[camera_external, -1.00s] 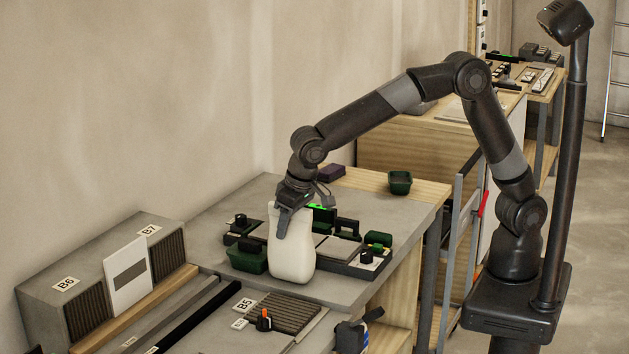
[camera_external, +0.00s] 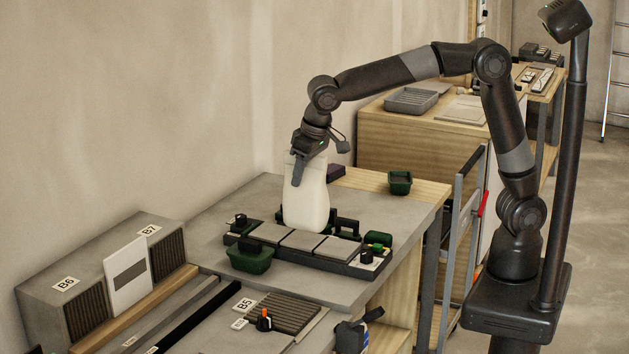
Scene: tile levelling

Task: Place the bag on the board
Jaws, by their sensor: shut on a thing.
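The bag (camera_external: 306,204) is a cream-white, upright, rounded sack. My gripper (camera_external: 299,172) is shut on its top from above. The bag's base shows just at the far edge of a long dark board (camera_external: 332,266) that carries a row of grey tiles (camera_external: 302,241). It hides part of the dark items behind the tiles. I cannot tell from this one view whether the base hangs above the board or behind it. No contact between the bag and the tiles is clear.
A dark green tub (camera_external: 250,261) stands in front of the board's left end. Another green tub (camera_external: 400,183) stands on the wooden strip at the back right. Bare grey bench top (camera_external: 300,288) shows in front.

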